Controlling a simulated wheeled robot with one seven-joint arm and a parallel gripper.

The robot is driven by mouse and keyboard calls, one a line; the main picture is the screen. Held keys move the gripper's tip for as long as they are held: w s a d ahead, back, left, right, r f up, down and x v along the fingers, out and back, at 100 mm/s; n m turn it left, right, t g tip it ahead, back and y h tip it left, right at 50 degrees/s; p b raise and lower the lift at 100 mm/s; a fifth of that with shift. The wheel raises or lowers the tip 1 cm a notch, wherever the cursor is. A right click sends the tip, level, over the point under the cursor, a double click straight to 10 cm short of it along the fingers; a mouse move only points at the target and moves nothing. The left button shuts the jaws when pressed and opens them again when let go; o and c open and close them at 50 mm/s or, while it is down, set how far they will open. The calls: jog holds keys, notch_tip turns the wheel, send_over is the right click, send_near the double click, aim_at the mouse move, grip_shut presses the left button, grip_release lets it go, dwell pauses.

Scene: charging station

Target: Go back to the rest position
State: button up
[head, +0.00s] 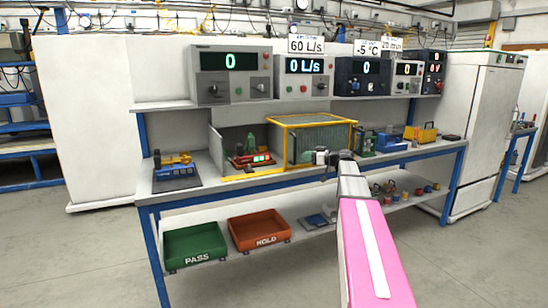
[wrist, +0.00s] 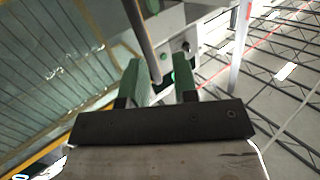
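My gripper (head: 335,158) is at the end of my pink and white arm, over the front edge of the workbench (head: 210,178), in front of the yellow-framed enclosure (head: 318,120). In the wrist view, its two green fingertips (wrist: 160,78) stand apart with a gap between them. A grey rod shows in line with the gap; I cannot tell how far behind the fingers it is. I see no object clamped. In the head view the fingers are small and hard to make out.
A blue and yellow device (head: 176,170) sits at the bench's left. Green PASS (head: 194,243) and orange HOLD (head: 259,230) trays are on the lower shelf. Floor (head: 90,260) at the left is clear.

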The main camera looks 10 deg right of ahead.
jog(key=s+a+f+m+g+h, duration=0.25)
jog(key=s+a+f, duration=0.4)
jog(key=f, duration=0.35)
jog(key=s+a+f+m+g+h, duration=0.25)
jog(key=s+a+f, duration=0.25)
jog(key=s+f, duration=0.45)
jog(key=s+f+m+g+h, duration=0.4)
jog(key=s+f+h, duration=0.4)
jog(key=s+f, duration=0.7)
jog(key=s+g, duration=0.1)
jog(key=s, duration=0.3)
jog(key=shift+a+g, duration=0.3)
jog(key=shift+a, duration=0.05)
